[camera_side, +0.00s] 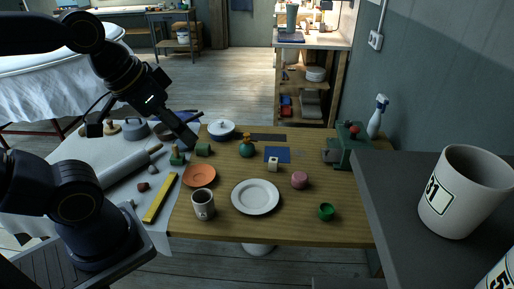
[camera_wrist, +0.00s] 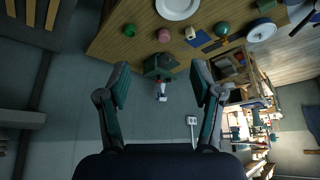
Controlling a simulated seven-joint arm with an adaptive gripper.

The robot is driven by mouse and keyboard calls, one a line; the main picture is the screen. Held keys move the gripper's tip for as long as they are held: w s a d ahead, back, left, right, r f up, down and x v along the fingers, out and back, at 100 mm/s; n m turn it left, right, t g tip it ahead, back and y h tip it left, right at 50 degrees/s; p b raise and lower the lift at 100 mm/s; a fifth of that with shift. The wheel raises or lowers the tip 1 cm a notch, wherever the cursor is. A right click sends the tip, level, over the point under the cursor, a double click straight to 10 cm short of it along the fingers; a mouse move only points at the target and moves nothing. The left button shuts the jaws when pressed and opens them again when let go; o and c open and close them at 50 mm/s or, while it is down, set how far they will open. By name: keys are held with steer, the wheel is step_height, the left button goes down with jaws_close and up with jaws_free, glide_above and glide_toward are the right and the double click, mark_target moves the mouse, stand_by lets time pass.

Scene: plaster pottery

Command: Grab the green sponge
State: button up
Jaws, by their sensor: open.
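No thing is plainly a sponge. A small green round piece (camera_side: 326,212), perhaps a cup, stands at the table's front right and also shows in the wrist view (camera_wrist: 129,30). A green object with a wooden top (camera_side: 177,158) stands at the left. My gripper (camera_wrist: 158,78) is open and empty in the wrist view, with teal finger pads, facing the table's right end. In the side view its dark end (camera_side: 184,131) is above the table's left part.
A green machine (camera_side: 351,153) and a spray bottle (camera_side: 377,117) are at the right.

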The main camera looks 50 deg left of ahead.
steer(key=o, duration=0.4)
steer(key=shift+o, duration=0.2)
